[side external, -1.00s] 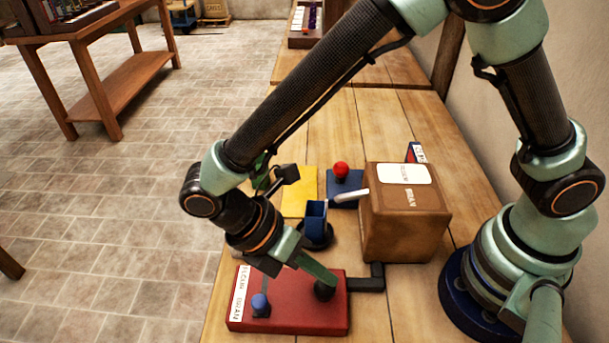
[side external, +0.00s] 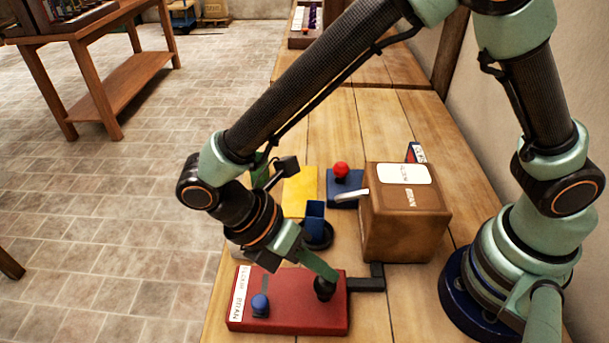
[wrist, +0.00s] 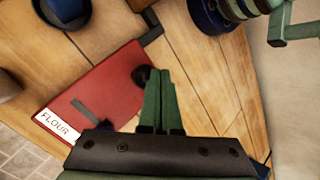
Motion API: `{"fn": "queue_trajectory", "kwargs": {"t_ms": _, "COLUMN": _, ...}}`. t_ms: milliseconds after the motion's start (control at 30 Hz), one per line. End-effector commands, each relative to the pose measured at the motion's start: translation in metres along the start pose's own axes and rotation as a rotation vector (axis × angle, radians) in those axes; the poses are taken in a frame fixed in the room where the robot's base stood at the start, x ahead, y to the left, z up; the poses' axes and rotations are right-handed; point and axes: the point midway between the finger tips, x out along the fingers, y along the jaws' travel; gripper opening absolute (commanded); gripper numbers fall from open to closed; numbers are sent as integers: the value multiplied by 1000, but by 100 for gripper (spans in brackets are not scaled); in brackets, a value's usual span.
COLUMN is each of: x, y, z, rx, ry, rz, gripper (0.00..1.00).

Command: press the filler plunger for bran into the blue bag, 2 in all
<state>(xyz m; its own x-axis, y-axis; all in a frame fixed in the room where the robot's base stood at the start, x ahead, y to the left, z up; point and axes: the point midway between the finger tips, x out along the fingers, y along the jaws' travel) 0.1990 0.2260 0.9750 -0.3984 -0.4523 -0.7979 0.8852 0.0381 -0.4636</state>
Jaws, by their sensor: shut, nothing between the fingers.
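A red box (side external: 290,315) at the table's near end carries a black round knob (side external: 323,288), and a blue knob (side external: 260,304) in a slot. Its white label (side external: 240,293) seems to read flour and bran; the blue knob stands at the near end. My gripper (side external: 331,277) is shut and empty, its fingertips at the top of the black knob; I cannot tell if they touch. The black knob also shows in the wrist view (wrist: 144,75). The blue bag (side external: 314,221) stands open behind the red box, by a dark ring.
A red ball knob (side external: 341,170) on a blue base (side external: 345,190) and a yellow sheet (side external: 300,188) lie farther back. A black bracket (side external: 367,284) runs beside the red box. Bare planks lie at the front right.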

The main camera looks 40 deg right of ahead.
Motion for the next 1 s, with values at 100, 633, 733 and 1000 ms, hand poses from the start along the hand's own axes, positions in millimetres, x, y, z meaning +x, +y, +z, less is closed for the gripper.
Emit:
{"fn": "queue_trajectory", "kwargs": {"t_ms": 100, "x": -6, "y": -3, "z": 3, "rx": 0, "ry": 1, "rz": 1, "gripper": 0}}
{"fn": "queue_trajectory", "kwargs": {"t_ms": 633, "x": -14, "y": -8, "z": 7, "rx": 0, "ry": 1, "rz": 1, "gripper": 0}}
{"fn": "queue_trajectory", "kwargs": {"t_ms": 733, "x": -22, "y": -12, "z": 10, "rx": 0, "ry": 2, "rz": 2, "gripper": 0}}
{"fn": "queue_trajectory", "kwargs": {"t_ms": 1000, "x": -41, "y": -23, "z": 20, "rx": 0, "ry": 2, "rz": 2, "gripper": 0}}
